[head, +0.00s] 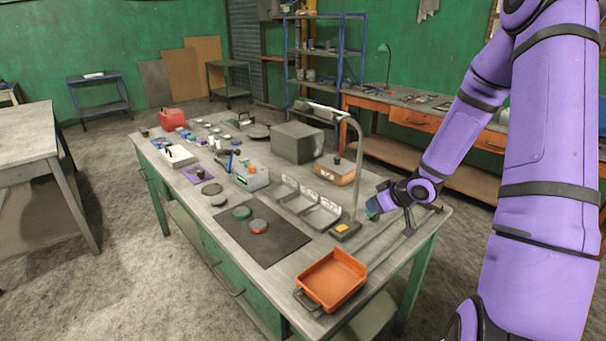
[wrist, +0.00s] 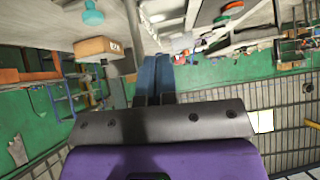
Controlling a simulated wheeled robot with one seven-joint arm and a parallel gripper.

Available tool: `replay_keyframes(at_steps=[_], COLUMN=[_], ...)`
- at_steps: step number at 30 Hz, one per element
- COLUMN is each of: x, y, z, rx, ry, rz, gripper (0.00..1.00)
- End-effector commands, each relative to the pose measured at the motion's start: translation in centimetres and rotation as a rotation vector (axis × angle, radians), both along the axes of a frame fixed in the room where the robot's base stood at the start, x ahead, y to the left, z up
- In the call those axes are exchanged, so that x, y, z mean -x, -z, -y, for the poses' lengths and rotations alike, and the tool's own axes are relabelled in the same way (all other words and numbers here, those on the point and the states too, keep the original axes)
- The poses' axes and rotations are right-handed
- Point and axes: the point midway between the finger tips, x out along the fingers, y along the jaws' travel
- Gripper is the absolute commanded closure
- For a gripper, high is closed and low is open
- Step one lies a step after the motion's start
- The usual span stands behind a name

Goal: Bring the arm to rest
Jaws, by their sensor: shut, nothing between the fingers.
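My purple arm (head: 535,180) comes down from the upper right of the head view and bends at the elbow toward the workbench. My gripper (head: 372,208) hangs above the right end of the bench, beside the lamp post. In the wrist view its two blue fingers (wrist: 154,62) lie side by side, shut, with nothing held. The workbench (head: 395,245) is a grey top on a green base. I cannot tell exactly how high the gripper is above it.
An orange tray (head: 331,280) lies at the bench's near corner. A bent grey lamp (head: 357,165) stands just left of my gripper. A wooden box (head: 334,172), grey box (head: 297,141), divided metal tray (head: 308,206) and dark mat (head: 248,236) cover the middle.

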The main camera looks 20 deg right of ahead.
Motion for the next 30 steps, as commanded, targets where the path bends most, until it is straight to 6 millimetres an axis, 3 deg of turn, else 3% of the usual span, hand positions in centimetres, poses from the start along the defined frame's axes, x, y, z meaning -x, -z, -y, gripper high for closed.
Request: replay_keyframes(at_steps=[5,8,20,30], x=[0.0,-0.1,1.7,6.8], y=[-0.3,-1.5,-11.7,-20.4], z=[0.0,0.0,-1.1,-4.4], rx=[0.013,0.059,0.341,0.431], ry=[0.002,0.015,0.171,0.321], rz=[-0.004,-0.016,-0.102,-0.152], gripper=[1.0,1.0,1.0,1.0])
